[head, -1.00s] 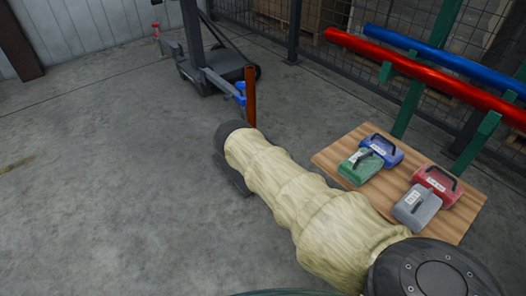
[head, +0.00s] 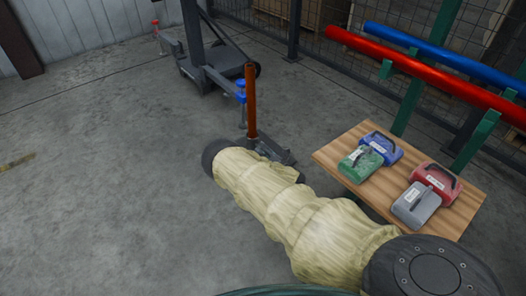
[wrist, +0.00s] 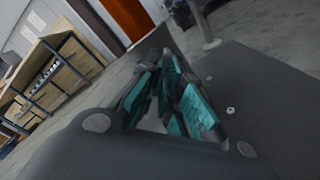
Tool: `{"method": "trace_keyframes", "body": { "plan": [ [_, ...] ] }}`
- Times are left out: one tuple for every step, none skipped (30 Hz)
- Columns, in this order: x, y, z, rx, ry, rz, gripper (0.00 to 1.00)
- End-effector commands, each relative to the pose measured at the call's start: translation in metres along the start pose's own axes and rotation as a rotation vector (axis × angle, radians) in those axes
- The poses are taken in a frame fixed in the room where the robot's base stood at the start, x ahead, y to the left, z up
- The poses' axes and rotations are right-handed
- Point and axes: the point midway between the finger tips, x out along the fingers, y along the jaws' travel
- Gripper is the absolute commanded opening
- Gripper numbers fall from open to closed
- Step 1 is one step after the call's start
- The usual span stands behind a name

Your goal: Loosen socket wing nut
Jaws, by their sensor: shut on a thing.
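My gripper (wrist: 165,98) has teal-padded fingers, which are close together in the wrist view. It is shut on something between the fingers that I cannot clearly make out. A rust-brown upright post (head: 251,102) stands just beyond the arm's end, above a dark foot (head: 284,158) on the floor. A blue fitting (head: 240,91) shows beside the post, near the dark wheeled stand (head: 212,72). I cannot tell whether it is the socket wing nut.
A wooden board (head: 335,155) at the right carries green (head: 360,164), blue (head: 392,153), red (head: 447,181) and grey (head: 412,205) cases. Red (head: 425,68) and blue (head: 440,57) rails on green supports stand behind it. The floor at the left is clear.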

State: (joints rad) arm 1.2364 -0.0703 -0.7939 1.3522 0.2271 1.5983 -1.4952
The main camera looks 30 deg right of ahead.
Motion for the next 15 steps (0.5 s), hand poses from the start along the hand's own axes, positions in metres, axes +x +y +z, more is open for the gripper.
{"method": "trace_keyframes", "body": {
  "plan": [
    [-0.0009, -0.0017, -0.0032, -0.044, 0.003, -0.001, 0.00],
    [-0.0007, -0.0017, -0.0032, -0.073, 0.003, -0.001, 0.00],
    [-0.0008, -0.0019, -0.0035, -0.110, 0.004, -0.001, 0.00],
    [-0.0009, -0.0021, -0.0036, -0.138, 0.004, -0.001, 0.00],
    [-0.0011, -0.0023, -0.0033, -0.168, 0.003, -0.002, 0.00],
    [-0.0012, -0.0026, -0.0031, -0.206, 0.003, -0.002, 0.00],
    [-0.0014, -0.0027, -0.0034, -0.234, 0.003, -0.002, 0.00],
    [-0.0015, -0.0029, -0.0038, -0.262, 0.004, -0.002, 0.00],
    [-0.0014, -0.0028, -0.0040, -0.300, 0.004, -0.002, 0.00],
    [-0.0013, -0.0028, -0.0039, -0.329, 0.004, -0.001, 0.00],
    [-0.0013, -0.0029, -0.0039, -0.358, 0.004, -0.001, 0.00],
    [-0.0013, -0.0031, -0.0038, -0.395, 0.003, -0.001, 0.00],
    [-0.0012, -0.0031, -0.0037, -0.424, 0.003, -0.001, 0.00],
    [-0.0011, -0.0031, -0.0036, -0.452, 0.004, -0.001, 0.00],
    [-0.0010, -0.0031, -0.0038, -0.490, 0.004, 0.000, 0.00]
  ]
}}
